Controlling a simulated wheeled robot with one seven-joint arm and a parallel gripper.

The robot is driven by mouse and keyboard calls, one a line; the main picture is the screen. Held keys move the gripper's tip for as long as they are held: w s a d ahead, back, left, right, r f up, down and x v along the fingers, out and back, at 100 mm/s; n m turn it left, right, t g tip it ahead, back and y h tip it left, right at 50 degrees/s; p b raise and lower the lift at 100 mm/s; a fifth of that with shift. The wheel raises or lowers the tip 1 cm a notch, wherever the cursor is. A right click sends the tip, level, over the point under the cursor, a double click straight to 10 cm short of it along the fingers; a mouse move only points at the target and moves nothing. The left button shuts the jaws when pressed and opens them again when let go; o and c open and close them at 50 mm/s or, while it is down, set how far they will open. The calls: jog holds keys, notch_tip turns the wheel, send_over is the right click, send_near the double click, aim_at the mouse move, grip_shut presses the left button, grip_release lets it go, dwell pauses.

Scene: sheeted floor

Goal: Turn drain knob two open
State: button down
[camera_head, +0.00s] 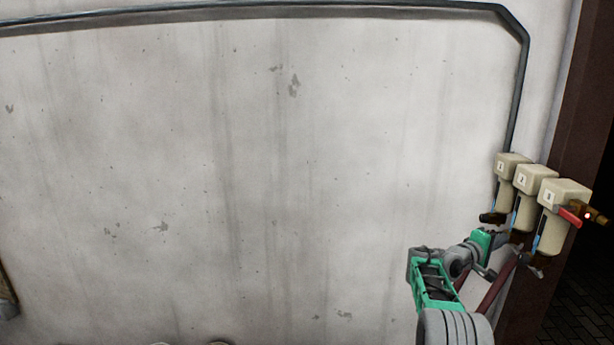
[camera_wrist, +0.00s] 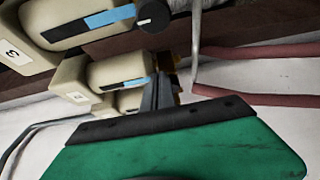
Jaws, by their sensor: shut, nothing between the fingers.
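Three beige filter housings hang in a row at the right of the head view. The middle one, marked 2 (camera_head: 535,180), has a blue-striped bowl, and its dark drain knob (camera_head: 518,237) is at the bottom. In the wrist view housing two (camera_wrist: 115,72) lies sideways. Its knob end (camera_wrist: 168,63) is partly hidden by my fingers. My gripper (camera_wrist: 160,90) is shut and empty, with its narrow fingers beside the lower end of housing two. In the head view my gripper (camera_head: 503,238) is just below and left of that knob; contact cannot be told.
Housing three (camera_head: 562,195) with a red lever (camera_head: 570,216) and brass fitting stands to the right. Housing one (camera_head: 508,168) and its dark knob (camera_head: 491,218) are to the left. Reddish pipes (camera_wrist: 255,98) run close by. The pale wall (camera_head: 250,180) is clear leftward.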

jog(key=shift+f+b, duration=1.3)
jog(key=shift+b, duration=0.5)
jog(key=a+b, duration=0.1)
jog(key=a, duration=0.5)
jog(key=shift+s, duration=0.15)
jog(key=shift+f, duration=0.1)
